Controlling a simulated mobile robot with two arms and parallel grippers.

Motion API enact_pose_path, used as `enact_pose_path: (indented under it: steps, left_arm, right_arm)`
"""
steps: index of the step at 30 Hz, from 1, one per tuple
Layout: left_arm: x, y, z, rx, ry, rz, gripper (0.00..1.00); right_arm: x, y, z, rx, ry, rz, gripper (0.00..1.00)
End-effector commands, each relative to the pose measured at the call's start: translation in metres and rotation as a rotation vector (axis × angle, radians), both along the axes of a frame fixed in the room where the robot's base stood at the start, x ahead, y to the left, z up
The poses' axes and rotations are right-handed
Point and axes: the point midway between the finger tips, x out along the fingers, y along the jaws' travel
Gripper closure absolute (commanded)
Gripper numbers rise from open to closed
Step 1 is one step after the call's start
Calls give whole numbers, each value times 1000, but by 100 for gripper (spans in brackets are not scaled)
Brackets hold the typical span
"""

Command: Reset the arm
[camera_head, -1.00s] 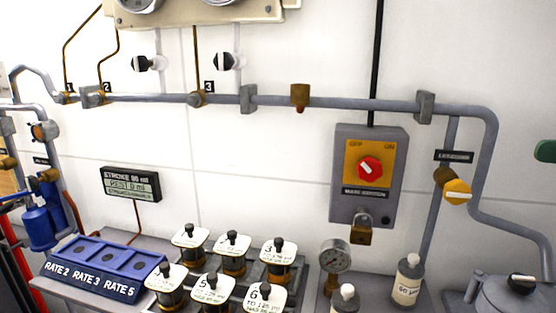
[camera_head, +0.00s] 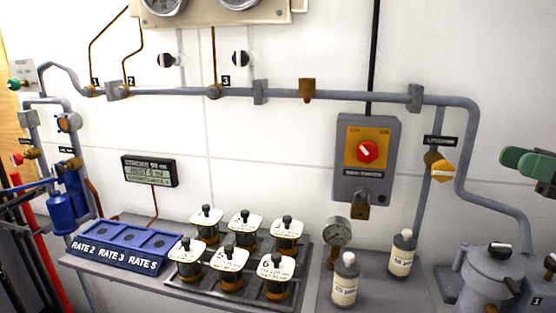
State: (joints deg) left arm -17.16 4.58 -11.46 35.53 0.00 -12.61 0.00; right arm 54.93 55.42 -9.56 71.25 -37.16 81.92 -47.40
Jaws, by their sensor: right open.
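My right gripper (camera_head: 523,162) shows at the right edge as green finger pads in front of the white wall. It is open and holds nothing that I can see. It is up and to the right of the lidded grey pot (camera_head: 487,275), apart from it. Most of its arm is outside the picture. My left gripper is not in view.
The bench holds a blue rate rack (camera_head: 125,248), a tray of several white-topped jars (camera_head: 232,290), two bottles (camera_head: 345,282) and a gauge (camera_head: 337,232). A grey pipe (camera_head: 330,97), a padlocked switch box (camera_head: 367,185) and a yellow-handled valve (camera_head: 441,170) are on the wall.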

Motion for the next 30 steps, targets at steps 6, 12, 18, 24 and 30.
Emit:
enact_pose_path:
  steps: [6, 12, 18, 24, 30]
  left_arm:
    - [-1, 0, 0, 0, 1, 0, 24]
    - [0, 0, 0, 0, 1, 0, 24]
    - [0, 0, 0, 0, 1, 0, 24]
    - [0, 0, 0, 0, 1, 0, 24]
    - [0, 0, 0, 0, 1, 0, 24]
  right_arm:
    - [26, 35, -26, 180, 116, -34, 47]
    - [51, 75, -69, 454, 316, -96, 47]
    - [63, 112, -146, 885, 675, -229, 47]
    - [41, 132, -247, 1321, 1094, -436, 47]
    - [-29, 150, -353, 1726, 1523, -744, 47]
